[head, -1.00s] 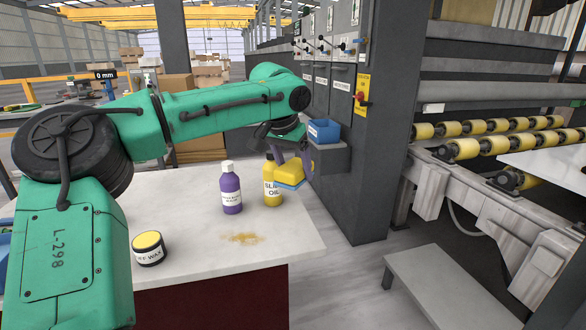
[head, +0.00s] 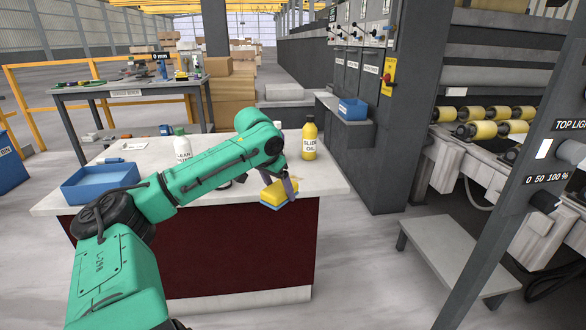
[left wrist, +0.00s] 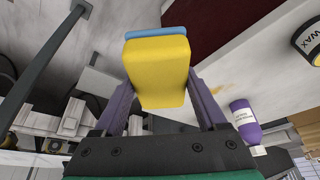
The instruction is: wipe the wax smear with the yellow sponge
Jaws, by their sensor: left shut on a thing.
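My left gripper (head: 280,188) is shut on the yellow sponge (head: 274,194), which has a blue layer on its far side from the palm. In the head view it shows at the slab's front right edge, apparently off the surface. The left wrist view shows the sponge (left wrist: 158,72) between two purple fingers (left wrist: 162,85). The wax smear (left wrist: 217,88) is a faint tan patch on the pale stone slab (head: 325,178), beside the sponge in the wrist view. My right gripper is not in view.
A blue bin (head: 88,184) sits at the left. A purple bottle (left wrist: 243,120) and wax tin (left wrist: 309,40) show in the wrist view. A low grey step (head: 455,255) stands right.

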